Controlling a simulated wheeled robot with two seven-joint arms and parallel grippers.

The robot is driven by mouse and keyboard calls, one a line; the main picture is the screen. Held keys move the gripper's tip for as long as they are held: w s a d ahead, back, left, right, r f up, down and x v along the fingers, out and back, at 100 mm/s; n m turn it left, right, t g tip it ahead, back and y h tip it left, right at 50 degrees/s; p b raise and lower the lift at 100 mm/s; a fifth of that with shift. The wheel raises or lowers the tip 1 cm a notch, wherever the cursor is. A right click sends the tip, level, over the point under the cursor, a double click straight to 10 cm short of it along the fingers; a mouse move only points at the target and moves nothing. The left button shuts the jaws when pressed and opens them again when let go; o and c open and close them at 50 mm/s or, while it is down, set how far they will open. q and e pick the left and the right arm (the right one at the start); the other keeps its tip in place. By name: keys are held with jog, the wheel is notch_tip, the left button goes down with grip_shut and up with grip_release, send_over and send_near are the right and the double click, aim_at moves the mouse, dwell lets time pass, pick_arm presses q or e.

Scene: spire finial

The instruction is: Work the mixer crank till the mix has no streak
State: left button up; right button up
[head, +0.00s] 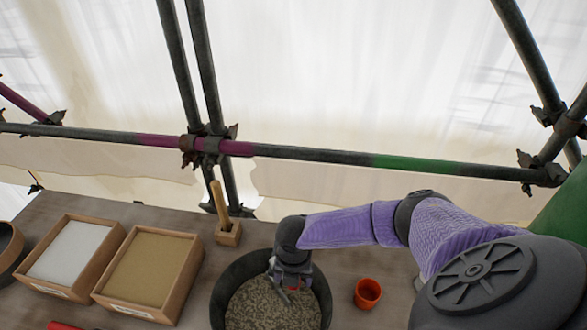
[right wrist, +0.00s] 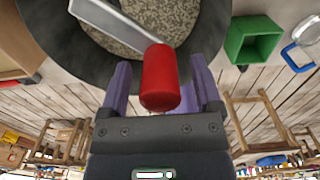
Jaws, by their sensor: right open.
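The mixer is a dark round tub (head: 217,300) at the bottom centre of the head view, and its rim also shows in the right wrist view (right wrist: 60,45). The mix (head: 262,306) inside is speckled grey and tan; I make out no clear streak in the part that shows. A grey metal crank arm (right wrist: 110,20) crosses the tub and ends in a red crank handle (right wrist: 160,75). My right gripper (right wrist: 160,92) is open, with its purple fingers on either side of the red handle and gaps showing. In the head view the right gripper (head: 291,284) hides part of the mix. My left gripper is not in view.
A tray of white powder (head: 33,285) and a tray of tan sand (head: 180,290) lie left of the tub. A wooden block (head: 229,236) holding a stick stands behind it. An orange cup (head: 367,294) stands to its right. Scaffold poles (head: 310,156) cross behind the table.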

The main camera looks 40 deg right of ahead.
notch_tip(320, 180, up, 10)
jog(key=shift+p, duration=1.1)
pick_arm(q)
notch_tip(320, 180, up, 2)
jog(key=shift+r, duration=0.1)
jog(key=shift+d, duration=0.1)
pick_arm(e)
jog(key=shift+f, duration=0.1)
